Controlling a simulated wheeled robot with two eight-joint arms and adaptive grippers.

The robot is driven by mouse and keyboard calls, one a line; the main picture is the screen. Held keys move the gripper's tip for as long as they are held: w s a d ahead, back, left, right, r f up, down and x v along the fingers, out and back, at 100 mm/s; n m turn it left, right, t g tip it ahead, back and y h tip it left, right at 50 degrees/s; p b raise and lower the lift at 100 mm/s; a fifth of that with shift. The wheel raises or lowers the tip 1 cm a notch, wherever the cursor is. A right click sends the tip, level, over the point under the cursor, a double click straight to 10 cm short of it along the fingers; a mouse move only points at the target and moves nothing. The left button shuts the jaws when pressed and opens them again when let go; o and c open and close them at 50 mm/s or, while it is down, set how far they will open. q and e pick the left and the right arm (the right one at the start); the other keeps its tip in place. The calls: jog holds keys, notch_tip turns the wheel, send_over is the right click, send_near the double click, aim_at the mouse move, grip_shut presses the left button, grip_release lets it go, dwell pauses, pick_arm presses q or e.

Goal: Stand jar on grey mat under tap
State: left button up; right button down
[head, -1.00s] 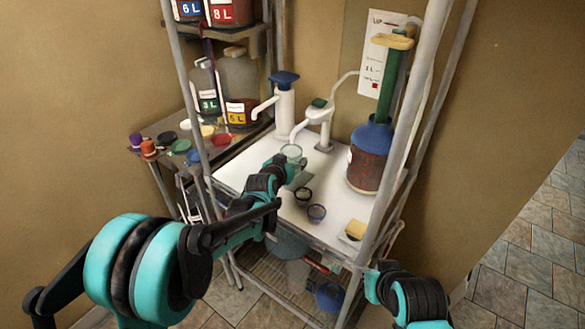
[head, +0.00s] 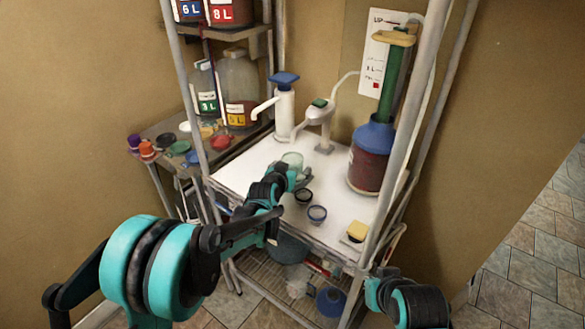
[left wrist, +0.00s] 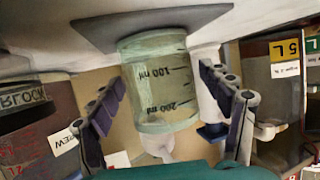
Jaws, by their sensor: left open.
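A clear, greenish jar (left wrist: 155,75) with 100 ml and 200 ml marks stands on the dark grey mat (left wrist: 100,30), shown upside down in the left wrist view. In the head view the jar (head: 292,160) is on the white shelf top, in front of the white tap with a green top (head: 319,112). My left gripper (left wrist: 162,105) is open, with one finger either side of the jar and gaps showing. In the head view it (head: 294,178) partly hides the jar and mat. Only part of my right arm shows.
Two small dark cups (head: 317,214) sit in front of the jar. A red carboy with a blue top (head: 370,155) stands right, a white pump bottle with a blue head (head: 285,105) behind. A yellow sponge (head: 356,231) lies near the front right corner. Rack posts flank the shelf.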

pick_arm(q)
jog(key=shift+r, duration=0.3)
jog(key=s+a+r+n+g+y+p, duration=0.1)
jog(key=s+a+r+p, duration=0.3)
jog(key=s, duration=0.7)
jog(key=s+a+r+g+y, duration=0.1)
jog(key=s+a+r, duration=0.2)
jog(key=s+a, duration=0.55)
jog(key=s+a+f+n+g+y, duration=0.1)
jog(key=s+a+f+g, duration=0.1)
jog(key=s, duration=0.8)
jog(key=s+a+f+n+g+y, duration=0.1)
jog(key=s+a+f+g, duration=0.1)
jog(key=s, duration=0.8)
jog(key=shift+s+a+f+n, duration=0.2)
jog(key=shift+a+f+n, duration=0.1)
jog(key=shift+a, duration=0.35)
